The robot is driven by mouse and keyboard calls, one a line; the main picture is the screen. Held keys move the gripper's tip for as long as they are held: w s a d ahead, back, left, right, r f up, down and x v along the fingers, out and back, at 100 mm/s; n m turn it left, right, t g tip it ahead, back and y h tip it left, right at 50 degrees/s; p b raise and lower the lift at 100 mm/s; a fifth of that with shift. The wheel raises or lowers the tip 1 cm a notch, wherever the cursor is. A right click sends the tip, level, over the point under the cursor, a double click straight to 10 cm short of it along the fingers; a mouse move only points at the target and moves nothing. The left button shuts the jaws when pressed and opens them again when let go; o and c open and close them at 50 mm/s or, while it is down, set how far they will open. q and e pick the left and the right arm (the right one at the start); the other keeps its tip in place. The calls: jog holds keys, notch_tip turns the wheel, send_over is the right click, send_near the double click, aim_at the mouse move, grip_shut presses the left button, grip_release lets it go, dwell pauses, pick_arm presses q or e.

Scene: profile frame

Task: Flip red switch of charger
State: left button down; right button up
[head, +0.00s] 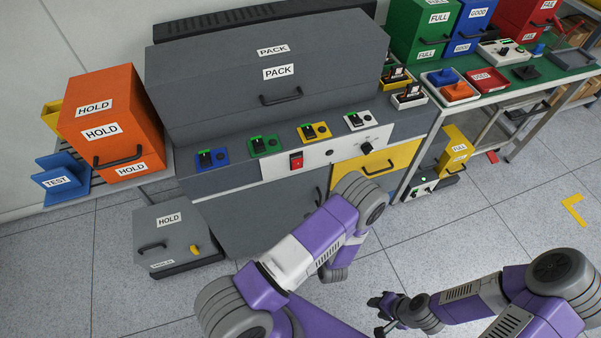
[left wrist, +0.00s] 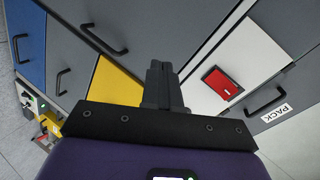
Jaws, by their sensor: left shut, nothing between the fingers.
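The charger's red switch (head: 296,161) sits on the white front panel of the grey bench unit, left of centre, in the head view. It also shows in the left wrist view (left wrist: 222,82), as a red rocker in a dark frame. My left gripper (left wrist: 159,70) is shut and empty in the left wrist view, its fingertips to the left of the switch and apart from it in the picture. In the head view my left arm hides its fingers. My right gripper (head: 377,315) is low in the head view, over the floor, its dark fingers apart and empty.
The charger panel (head: 329,165) also bears a small black knob (head: 366,148). Blue, green, yellow and white charging slots line the ledge above. A yellow drawer (head: 385,164) is to the right, a grey PACK lid (head: 250,85) above. An orange HOLD box (head: 119,140) stands left.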

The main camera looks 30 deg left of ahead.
aim_at(298, 163)
pick_arm(q)
notch_tip(298, 163, up, 9)
jog(key=d+m+t+y, duration=0.1)
jog(key=m+t+y, duration=0.2)
jog(key=m+y, duration=0.1)
jog(key=shift+s+d+f+t+y, duration=0.2)
jog(key=shift+d+t+y, duration=0.2)
jog(key=shift+y, duration=0.5)
jog(key=shift+a, duration=0.15)
jog(key=b+x, duration=0.2)
jog(key=x, duration=1.2)
jog(key=shift+r, duration=0.1)
